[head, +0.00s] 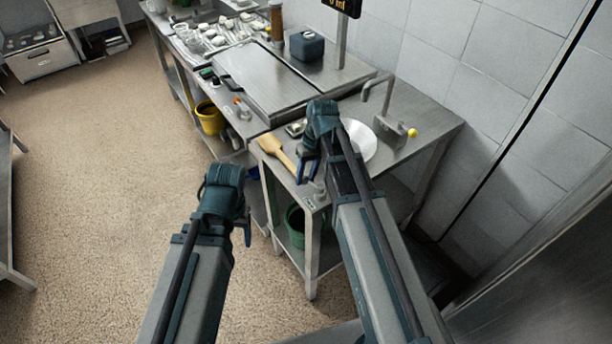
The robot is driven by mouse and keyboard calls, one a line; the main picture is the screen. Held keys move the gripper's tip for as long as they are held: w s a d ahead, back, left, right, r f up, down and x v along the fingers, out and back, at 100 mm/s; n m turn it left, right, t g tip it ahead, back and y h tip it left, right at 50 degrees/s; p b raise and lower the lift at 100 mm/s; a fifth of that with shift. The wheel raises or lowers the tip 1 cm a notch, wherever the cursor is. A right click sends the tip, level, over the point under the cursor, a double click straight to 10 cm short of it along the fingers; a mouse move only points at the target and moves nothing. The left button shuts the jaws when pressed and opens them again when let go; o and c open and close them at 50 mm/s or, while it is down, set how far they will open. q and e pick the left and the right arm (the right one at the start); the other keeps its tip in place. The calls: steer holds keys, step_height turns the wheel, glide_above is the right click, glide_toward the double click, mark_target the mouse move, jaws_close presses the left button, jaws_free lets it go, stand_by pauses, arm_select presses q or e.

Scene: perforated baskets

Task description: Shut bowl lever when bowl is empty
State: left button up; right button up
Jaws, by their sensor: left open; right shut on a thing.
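A round white bowl or plate (361,140) sits on the near steel table, partly hidden behind my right arm. A bent grey metal tap-like fixture (385,112) stands just behind it, with a yellow ball knob (412,132) at its right. That knob may be the lever; I cannot tell its position or whether the bowl is empty. My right gripper (303,170) points down over the table's left part, left of the bowl. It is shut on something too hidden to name. My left gripper (247,234) is open, in front of the table's left edge over the floor.
A wooden paddle-shaped tool (276,152) lies close beside my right gripper. A small grey item (319,191) stands near the table's front edge. Further back are a steel board (262,82), a dark blue box (307,46) and a yellow bucket (210,118). Floor at left is clear.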

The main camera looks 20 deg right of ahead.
jaws_close()
steer(key=shift+w+d+m+t, duration=0.25)
steer(key=shift+d+m, duration=0.2)
steer(key=shift+m, duration=0.7)
steer(key=shift+w+d+m+t, duration=0.25)
steer(key=shift+d+m, duration=0.2)
steer(key=shift+m, duration=0.7)
steer(key=o, duration=0.9)
jaws_free()
steer(key=shift+r, duration=0.1)
step_height(320, 180, up, 13)
steer(key=d+p, duration=0.2)
steer(key=p, duration=1.1)
steer(key=shift+s+d+r+p, duration=0.2)
steer(key=shift+s+d+p, duration=0.1)
steer(key=shift+s, duration=0.05)
